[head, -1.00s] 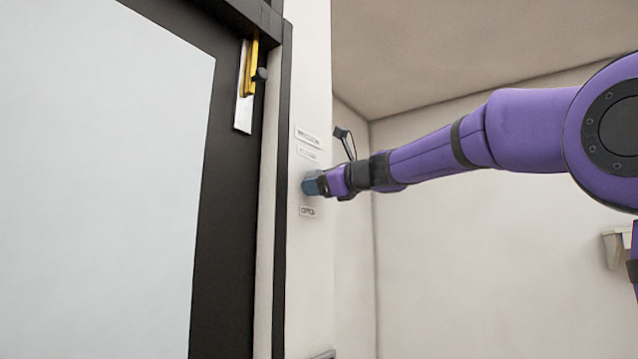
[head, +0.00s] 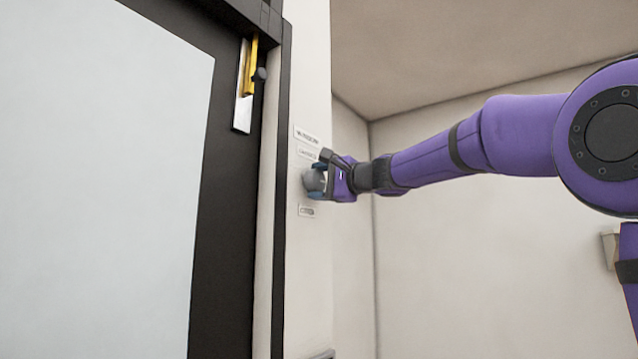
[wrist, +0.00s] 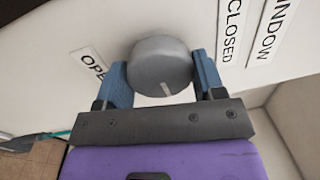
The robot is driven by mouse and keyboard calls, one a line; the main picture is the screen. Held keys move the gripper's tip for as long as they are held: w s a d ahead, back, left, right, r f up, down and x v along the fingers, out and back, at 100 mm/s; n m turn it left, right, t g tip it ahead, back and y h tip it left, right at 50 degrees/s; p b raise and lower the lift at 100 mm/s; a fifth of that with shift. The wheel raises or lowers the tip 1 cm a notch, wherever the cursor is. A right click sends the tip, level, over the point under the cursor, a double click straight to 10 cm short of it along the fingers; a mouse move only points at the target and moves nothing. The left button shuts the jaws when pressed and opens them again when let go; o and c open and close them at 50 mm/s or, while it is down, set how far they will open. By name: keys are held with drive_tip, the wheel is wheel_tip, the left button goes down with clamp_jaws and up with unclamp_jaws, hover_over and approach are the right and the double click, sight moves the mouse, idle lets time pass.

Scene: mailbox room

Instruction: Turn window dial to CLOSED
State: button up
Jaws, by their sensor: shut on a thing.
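The window dial (head: 314,181) is a round grey knob on the white wall strip beside the dark door frame. In the wrist view the dial (wrist: 160,66) shows a short white mark on its near face, towards the gripper's palm. My gripper (head: 318,182) is shut on the dial, with a blue finger on each side of it. The CLOSED label (head: 308,153) is above the dial and the OPEN label (head: 307,211) is below it. In the rolled wrist view, CLOSED (wrist: 232,32) is to the right and OPEN (wrist: 92,66) to the left, partly hidden by a finger.
A WINDOW label (head: 307,136) is above the CLOSED label. A dark-framed door or window (head: 235,200) with a pale panel fills the left, with a yellow and silver fitting (head: 247,85) near its top. Bare wall (head: 480,260) lies below my arm.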

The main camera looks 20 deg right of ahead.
drive_tip(key=n, duration=0.5)
drive_tip(key=shift+r+g, duration=0.1)
drive_tip(key=shift+g, duration=0.2)
drive_tip(key=n, duration=0.4)
drive_tip(key=shift+n+y, duration=0.3)
drive_tip(key=shift+n, duration=0.1)
drive_tip(key=n, duration=0.4)
drive_tip(key=shift+r+n+g, duration=0.1)
drive_tip(key=shift+n+g, duration=0.2)
drive_tip(key=shift+g, duration=0.1)
drive_tip(key=shift+n, duration=2)
drive_tip(key=o, duration=0.9)
